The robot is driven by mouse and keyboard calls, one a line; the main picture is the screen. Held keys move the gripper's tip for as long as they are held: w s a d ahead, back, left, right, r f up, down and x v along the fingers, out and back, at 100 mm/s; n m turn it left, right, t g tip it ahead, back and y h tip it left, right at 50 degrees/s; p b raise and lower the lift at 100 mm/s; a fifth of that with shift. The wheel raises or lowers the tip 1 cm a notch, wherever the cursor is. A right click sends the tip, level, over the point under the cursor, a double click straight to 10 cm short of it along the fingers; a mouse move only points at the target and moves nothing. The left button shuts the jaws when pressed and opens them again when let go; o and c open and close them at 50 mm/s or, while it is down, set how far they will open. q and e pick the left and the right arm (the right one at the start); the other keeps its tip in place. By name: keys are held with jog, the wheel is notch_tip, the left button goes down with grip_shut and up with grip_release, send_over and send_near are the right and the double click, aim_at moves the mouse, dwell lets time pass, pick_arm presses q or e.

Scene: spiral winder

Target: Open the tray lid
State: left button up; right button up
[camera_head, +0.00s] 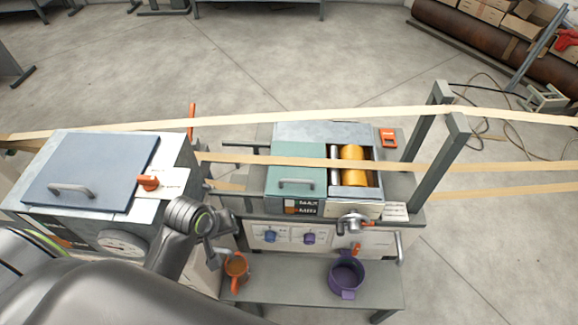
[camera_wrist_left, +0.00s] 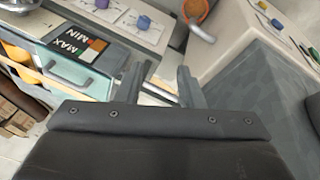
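The tray lid is a teal-green panel (camera_head: 297,165) with a grey bar handle (camera_head: 297,183), lying flat over the left part of the machine's tray. In the left wrist view, the teal lid (camera_wrist_left: 90,78) and its handle (camera_wrist_left: 68,76) show at the left, beside the MAX/MIN label. To the right of the lid the tray is open, showing a yellow roller (camera_head: 352,165). My left gripper (camera_wrist_left: 160,72) is open, with nothing seen between its fingers, and apart from the lid handle. In the head view it is left of and below the lid, partly hidden by my arm. My right gripper is out of view.
A blue-grey lid (camera_head: 90,172) with its own handle covers the left machine. An orange mug (camera_head: 236,270) and a purple pot (camera_head: 346,277) stand on the lower shelf (camera_head: 300,290). A tan strip (camera_head: 290,161) runs across above the tray.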

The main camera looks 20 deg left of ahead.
pick_arm(q)
jog(key=w+d+r+n+h, duration=0.1)
jog(key=w+r+n, duration=0.2)
jog(key=w, duration=0.3)
jog(key=w+d+r+n+h, duration=0.1)
jog(key=w+r+n, duration=0.2)
jog(key=w+n, duration=0.15)
jog(key=n+h, duration=0.1)
jog(key=n, duration=0.5)
send_near(295, 181)
jog(key=shift+g, duration=0.3)
jog(key=b+x, duration=0.1)
jog(key=x, duration=0.1)
jog(key=b+x, duration=0.1)
jog(key=x, duration=0.1)
jog(key=b+x, duration=0.1)
jog(key=x, duration=0.2)
jog(key=shift+w+a+r+b, duration=0.1)
jog(key=shift+w+b, duration=0.15)
jog(key=shift+b, duration=0.05)
jog(key=shift+w+d+f+b, duration=0.25)
jog(key=shift+f+b, duration=0.2)
jog(key=shift+b, duration=0.45)
grip_shut()
